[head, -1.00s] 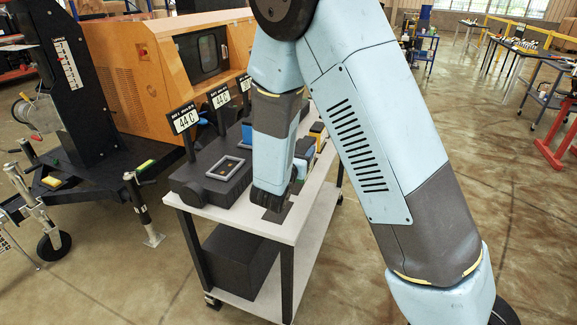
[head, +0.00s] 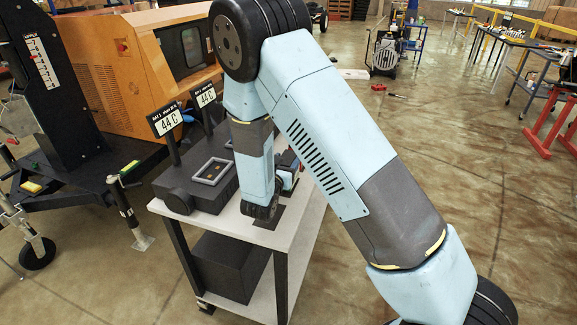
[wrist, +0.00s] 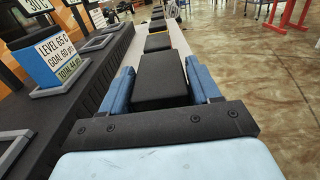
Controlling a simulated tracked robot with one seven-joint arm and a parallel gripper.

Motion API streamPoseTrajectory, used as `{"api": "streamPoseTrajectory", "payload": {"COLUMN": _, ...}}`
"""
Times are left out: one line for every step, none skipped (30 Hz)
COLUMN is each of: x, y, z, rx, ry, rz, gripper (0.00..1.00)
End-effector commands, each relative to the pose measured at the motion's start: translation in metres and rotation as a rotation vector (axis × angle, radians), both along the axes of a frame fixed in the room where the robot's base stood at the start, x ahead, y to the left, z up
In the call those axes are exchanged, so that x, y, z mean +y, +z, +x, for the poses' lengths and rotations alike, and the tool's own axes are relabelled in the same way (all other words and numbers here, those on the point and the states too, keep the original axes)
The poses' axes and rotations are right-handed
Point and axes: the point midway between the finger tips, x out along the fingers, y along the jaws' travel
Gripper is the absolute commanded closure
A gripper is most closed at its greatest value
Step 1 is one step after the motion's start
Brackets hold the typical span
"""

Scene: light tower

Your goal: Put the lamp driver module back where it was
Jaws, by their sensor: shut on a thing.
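In the wrist view my gripper (wrist: 160,62) has its two blue fingers on either side of a black block (wrist: 158,82), shut on it. No label shows on the block, so I cannot confirm it is the lamp driver module. A black bank of bays (head: 176,190) stands on the white cart (head: 235,231). Its near bay (head: 212,171) has a grey frame and looks empty. In the wrist view a blue module (wrist: 62,70) stands in a framed bay left of my gripper, and another grey frame (wrist: 98,43) lies beyond it.
Dark pads (wrist: 156,42) lie along the cart top ahead of my gripper. A black box (head: 228,262) sits on the lower shelf. An orange machine (head: 135,70) stands behind. Open floor lies right of the cart.

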Motion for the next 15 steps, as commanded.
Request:
{"api": "streamPoseTrajectory", "payload": {"x": 0.0044, "y": -0.0066, "z": -0.0014, "rx": 0.001, "ry": 0.007, "rz": -0.001, "gripper": 0.93}}
{"api": "streamPoseTrajectory", "payload": {"x": 0.0055, "y": -0.0094, "z": -0.0019, "rx": 0.001, "ry": 0.009, "rz": 0.000, "gripper": 0.93}}
{"api": "streamPoseTrajectory", "payload": {"x": 0.0065, "y": -0.0121, "z": -0.0023, "rx": 0.001, "ry": 0.011, "rz": 0.001, "gripper": 0.93}}
{"api": "streamPoseTrajectory", "payload": {"x": 0.0069, "y": -0.0136, "z": -0.0024, "rx": 0.001, "ry": 0.011, "rz": 0.001, "gripper": 0.93}}
{"api": "streamPoseTrajectory", "payload": {"x": 0.0072, "y": -0.0144, "z": -0.0026, "rx": 0.000, "ry": 0.012, "rz": 0.001, "gripper": 0.93}}
{"api": "streamPoseTrajectory", "payload": {"x": 0.0073, "y": -0.0148, "z": -0.0026, "rx": -0.001, "ry": 0.012, "rz": 0.002, "gripper": 0.93}}
{"api": "streamPoseTrajectory", "payload": {"x": 0.0074, "y": -0.0146, "z": -0.0027, "rx": -0.001, "ry": 0.012, "rz": 0.002, "gripper": 0.93}}
{"api": "streamPoseTrajectory", "payload": {"x": 0.0074, "y": -0.0144, "z": -0.0027, "rx": -0.001, "ry": 0.012, "rz": 0.002, "gripper": 0.93}}
{"api": "streamPoseTrajectory", "payload": {"x": 0.0074, "y": -0.0143, "z": -0.0027, "rx": -0.001, "ry": 0.012, "rz": 0.002, "gripper": 0.93}}
{"api": "streamPoseTrajectory", "payload": {"x": 0.0074, "y": -0.0143, "z": -0.0027, "rx": -0.001, "ry": 0.012, "rz": 0.002, "gripper": 0.93}}
{"api": "streamPoseTrajectory", "payload": {"x": 0.0074, "y": -0.0142, "z": -0.0027, "rx": -0.001, "ry": 0.012, "rz": 0.002, "gripper": 0.93}}
{"api": "streamPoseTrajectory", "payload": {"x": 0.0074, "y": -0.0144, "z": -0.0027, "rx": -0.001, "ry": 0.012, "rz": 0.002, "gripper": 0.93}}
{"api": "streamPoseTrajectory", "payload": {"x": 0.0074, "y": -0.0148, "z": -0.0027, "rx": -0.001, "ry": 0.012, "rz": 0.002, "gripper": 0.93}}
{"api": "streamPoseTrajectory", "payload": {"x": 0.0073, "y": -0.0154, "z": -0.0026, "rx": -0.001, "ry": 0.012, "rz": 0.002, "gripper": 0.93}}
{"api": "streamPoseTrajectory", "payload": {"x": 0.0072, "y": -0.0165, "z": -0.0026, "rx": 0.000, "ry": 0.012, "rz": 0.001, "gripper": 0.93}}
